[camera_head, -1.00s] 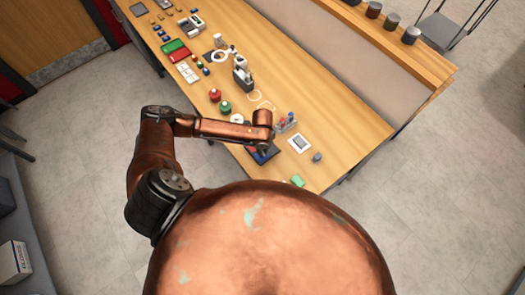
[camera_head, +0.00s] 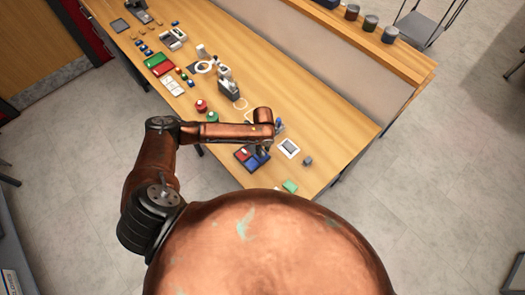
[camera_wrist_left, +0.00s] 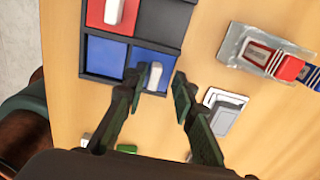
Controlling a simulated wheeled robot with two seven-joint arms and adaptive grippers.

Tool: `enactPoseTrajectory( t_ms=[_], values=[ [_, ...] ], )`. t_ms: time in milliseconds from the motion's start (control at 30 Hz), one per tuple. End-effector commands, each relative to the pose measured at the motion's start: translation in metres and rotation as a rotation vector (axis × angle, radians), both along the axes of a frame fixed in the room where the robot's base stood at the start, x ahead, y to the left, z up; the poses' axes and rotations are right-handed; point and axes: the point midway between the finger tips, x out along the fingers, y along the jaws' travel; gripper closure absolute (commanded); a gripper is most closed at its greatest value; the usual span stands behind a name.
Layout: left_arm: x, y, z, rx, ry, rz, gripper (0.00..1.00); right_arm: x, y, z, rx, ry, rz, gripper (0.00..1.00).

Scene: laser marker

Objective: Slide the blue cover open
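In the left wrist view, a dark tray (camera_wrist_left: 177,22) holds a blue cover (camera_wrist_left: 143,54) with a white handle (camera_wrist_left: 154,76) at its lower right. A plain blue panel (camera_wrist_left: 103,58) lies to its left, and a red cover (camera_wrist_left: 122,25) with a white handle lies above that. My left gripper (camera_wrist_left: 157,82) is open, its fingertips on either side of the blue cover's handle with gaps showing. I cannot tell its height above the tray. In the head view, my left gripper (camera_head: 264,148) is over the tray's right part. My right gripper is not in view.
A grey-white device (camera_head: 288,148) and a small grey block (camera_head: 308,161) lie right of the tray. A green item (camera_head: 290,186) is near the table's front edge. A clear holder with red and blue items (camera_wrist_left: 262,52) is right of the gripper.

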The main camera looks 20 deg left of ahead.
Motion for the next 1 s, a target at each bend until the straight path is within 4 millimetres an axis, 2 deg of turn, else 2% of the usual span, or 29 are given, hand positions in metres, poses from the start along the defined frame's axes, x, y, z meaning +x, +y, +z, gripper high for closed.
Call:
enactPoseTrajectory(
  t_ms=[267, 367, 467, 800, 1000],
  values=[
    [-0.001, 0.001, 0.0, 0.001, 0.003, 0.0, 0.73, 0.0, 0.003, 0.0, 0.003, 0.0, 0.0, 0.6],
    [-0.001, 0.001, 0.006, 0.001, 0.002, 0.0, 0.73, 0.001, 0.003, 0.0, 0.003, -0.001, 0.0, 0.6],
    [0.0, 0.001, 0.02, 0.001, 0.001, -0.001, 0.73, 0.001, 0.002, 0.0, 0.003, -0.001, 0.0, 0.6],
    [-0.001, 0.001, 0.089, 0.0, 0.0, -0.001, 0.73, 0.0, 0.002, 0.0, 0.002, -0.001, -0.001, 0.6],
    [-0.001, 0.001, 0.113, 0.001, 0.002, 0.0, 0.73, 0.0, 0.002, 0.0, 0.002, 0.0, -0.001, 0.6]
  ],
)
